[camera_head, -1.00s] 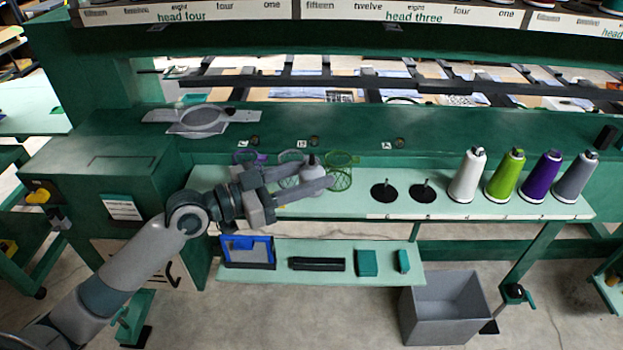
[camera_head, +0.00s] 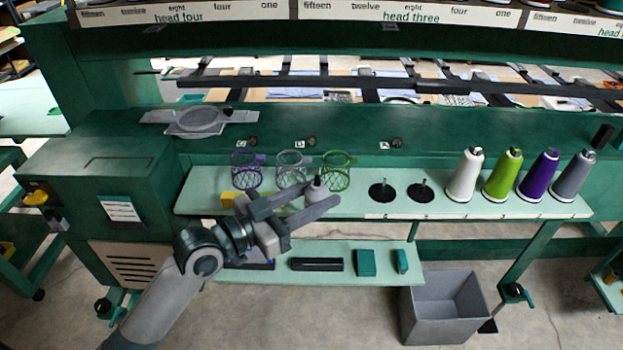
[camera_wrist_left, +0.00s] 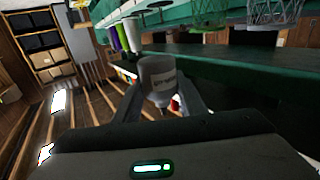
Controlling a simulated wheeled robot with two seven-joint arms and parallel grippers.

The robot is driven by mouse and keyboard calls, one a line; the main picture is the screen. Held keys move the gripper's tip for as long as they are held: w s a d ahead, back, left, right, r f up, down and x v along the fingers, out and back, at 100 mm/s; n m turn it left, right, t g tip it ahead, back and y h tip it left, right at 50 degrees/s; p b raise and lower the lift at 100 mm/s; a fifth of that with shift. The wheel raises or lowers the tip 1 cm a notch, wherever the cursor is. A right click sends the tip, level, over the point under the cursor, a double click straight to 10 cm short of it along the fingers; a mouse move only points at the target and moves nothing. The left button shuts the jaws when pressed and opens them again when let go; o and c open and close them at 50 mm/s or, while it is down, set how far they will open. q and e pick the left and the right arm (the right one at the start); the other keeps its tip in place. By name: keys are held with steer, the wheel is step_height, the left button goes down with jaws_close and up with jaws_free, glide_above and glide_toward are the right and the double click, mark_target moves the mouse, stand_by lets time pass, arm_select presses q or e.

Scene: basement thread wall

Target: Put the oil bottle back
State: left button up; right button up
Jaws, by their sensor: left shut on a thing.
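The oil bottle (camera_head: 315,190) is a small pale bottle with a dark tip. My left gripper (camera_head: 320,196) is shut on it, one finger on each side, over the front part of the upper shelf (camera_head: 370,207), in front of the mesh cups. I cannot tell its exact height above the shelf. In the left wrist view the bottle (camera_wrist_left: 158,76) sits between the fingers, with a label on its side; part of its lower end is hidden. My right gripper is in neither view.
Purple (camera_head: 247,171), grey (camera_head: 291,169) and green (camera_head: 337,171) mesh cups stand behind the gripper. A yellow thing (camera_head: 232,198) lies left. Several thread cones (camera_head: 467,175) stand right. The lower shelf (camera_head: 352,257) holds small items; a grey bin (camera_head: 445,305) stands below.

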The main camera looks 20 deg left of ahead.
arm_select(q)
steer(key=s+a+f+n+t+y, duration=0.3)
steer(key=s+a+f+n+y, duration=0.3)
steer(key=s+y, duration=0.3)
steer(key=shift+n+t+y, duration=0.4)
steer(key=shift+n+y, duration=0.5)
steer(key=shift+y, duration=0.1)
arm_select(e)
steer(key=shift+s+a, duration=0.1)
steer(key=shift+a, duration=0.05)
arm_select(q)
steer(key=shift+f, duration=0.1)
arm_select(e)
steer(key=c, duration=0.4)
